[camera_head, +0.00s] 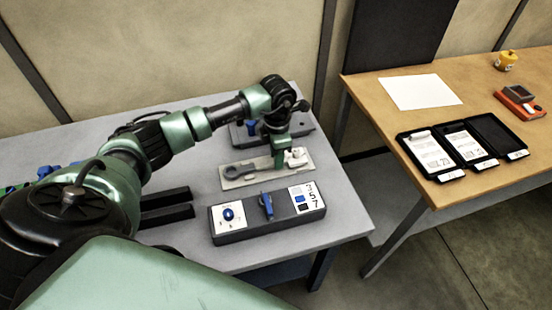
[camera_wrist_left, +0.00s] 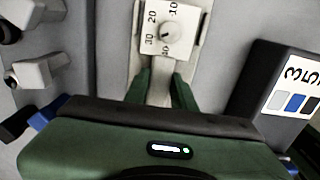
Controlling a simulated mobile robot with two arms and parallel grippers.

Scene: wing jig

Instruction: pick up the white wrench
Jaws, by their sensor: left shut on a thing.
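My left gripper (camera_head: 279,162) points down over the pale plate (camera_head: 262,178) on the grey table. In the left wrist view, its two green fingers (camera_wrist_left: 163,98) are shut on a narrow pale bar (camera_wrist_left: 158,92), which I take to be the white wrench. Just beyond the fingertips is a white dial face with numbers and a round knob (camera_wrist_left: 169,32). A grey ring-ended shape (camera_head: 238,172) lies on the plate to the gripper's left. My wrist and fingers hide part of the bar. I cannot tell whether it is lifted. My right gripper is not in view.
A dark box (camera_head: 268,218) with blue knobs and a number card stands in front of the plate. Another dark box (camera_head: 302,124) is behind it. Two black bars (camera_head: 166,212) lie to the left. A wooden table (camera_head: 385,118) at right holds a black case (camera_head: 437,174).

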